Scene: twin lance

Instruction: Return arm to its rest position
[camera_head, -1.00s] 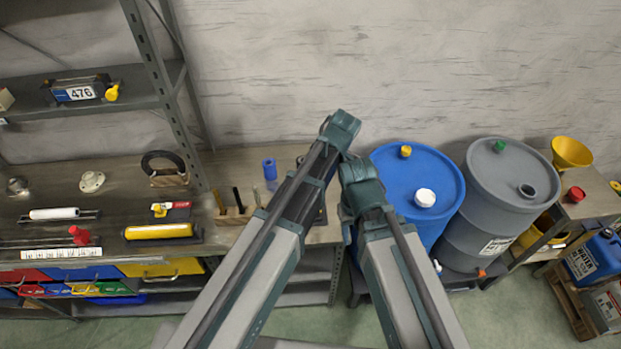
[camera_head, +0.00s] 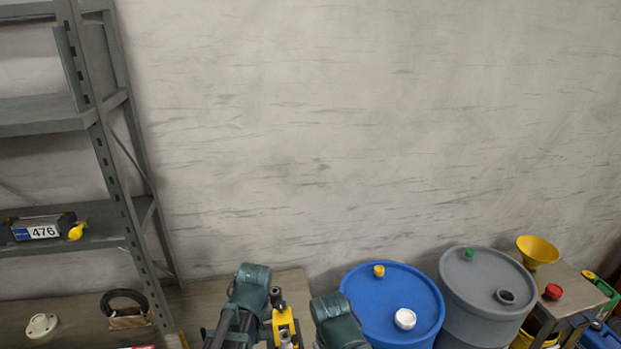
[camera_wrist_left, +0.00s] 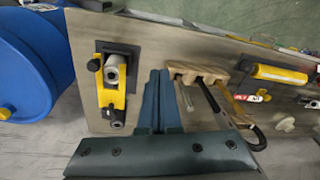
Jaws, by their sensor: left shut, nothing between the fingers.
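My left gripper (camera_wrist_left: 159,82) shows in the left wrist view with its two dark teal fingers together and nothing between them. The fingers are over the wooden bench, between a yellow clamp-like fixture (camera_wrist_left: 112,98) and a wooden rack (camera_wrist_left: 205,72), apparently apart from both. In the head view the teal joints of my two arms stand at the bottom edge; the fingers cannot be made out there. The yellow fixture (camera_head: 285,326) shows between those joints. My right gripper is not in view.
A blue drum (camera_head: 385,320) and a grey drum (camera_head: 475,300) stand right of my arms. A grey metal shelf (camera_head: 110,165) stands at left, with a black ring holder (camera_head: 128,318) on the bench. A yellow funnel (camera_head: 538,252) is at far right. The wall area above is clear.

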